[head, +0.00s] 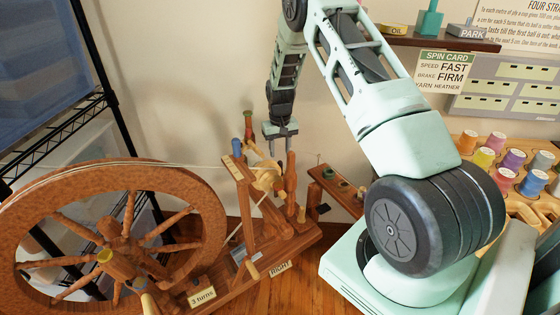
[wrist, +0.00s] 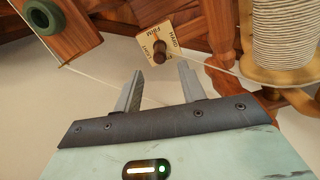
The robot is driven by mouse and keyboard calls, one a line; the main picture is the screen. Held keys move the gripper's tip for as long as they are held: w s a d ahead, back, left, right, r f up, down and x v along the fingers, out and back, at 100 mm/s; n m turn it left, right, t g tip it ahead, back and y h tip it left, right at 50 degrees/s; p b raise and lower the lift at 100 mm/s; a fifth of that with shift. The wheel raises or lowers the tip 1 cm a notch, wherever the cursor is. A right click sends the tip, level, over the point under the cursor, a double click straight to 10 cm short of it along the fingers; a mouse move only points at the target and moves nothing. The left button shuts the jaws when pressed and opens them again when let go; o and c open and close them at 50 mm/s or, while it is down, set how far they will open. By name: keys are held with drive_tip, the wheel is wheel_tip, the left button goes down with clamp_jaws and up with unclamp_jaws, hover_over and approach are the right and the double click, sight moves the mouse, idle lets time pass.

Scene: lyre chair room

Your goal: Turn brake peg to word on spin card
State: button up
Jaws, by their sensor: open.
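The spin card (head: 447,72) on the wall reads speed FAST, brake FIRM, yarn HEATHER. In the wrist view the brake peg (wrist: 160,56) is a dark knob on a cream square plate (wrist: 180,27). I cannot tell surely which word the peg points to. My gripper (wrist: 161,80) is open and empty, its fingertips apart from the peg, which lies just beyond them. In the head view my gripper (head: 280,131) hangs over the upper part of the spinning wheel frame (head: 243,192).
The large wooden wheel (head: 211,238) stands at left, its cord running to the frame. A cream spool of yarn (wrist: 286,35) is close at the right of the fingers. A wood piece with a green ring (wrist: 43,15) is at upper left. Coloured spools (head: 484,157) stand at right.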

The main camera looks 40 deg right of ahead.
sight(279, 162)
wheel_tip(279, 162, up, 10)
idle(0.3)
drive_tip(key=shift+f, duration=0.1)
idle(0.3)
drive_tip(key=s+a+r+n+p, duration=0.3)
drive_tip(key=s+a+r, duration=0.4)
drive_tip(key=s+a, duration=0.4)
drive_tip(key=s+a+r+n+p, duration=0.3)
drive_tip(key=s+a+r+n, duration=0.2)
drive_tip(key=s+a, duration=0.6)
drive_tip(key=s+a+r+n+p, duration=0.3)
drive_tip(key=s+a+r, duration=0.6)
drive_tip(key=a, duration=1)
drive_tip(key=shift+s+n+y, duration=0.3)
drive_tip(key=shift+s+n, duration=0.3)
drive_tip(key=shift+s, duration=0.5)
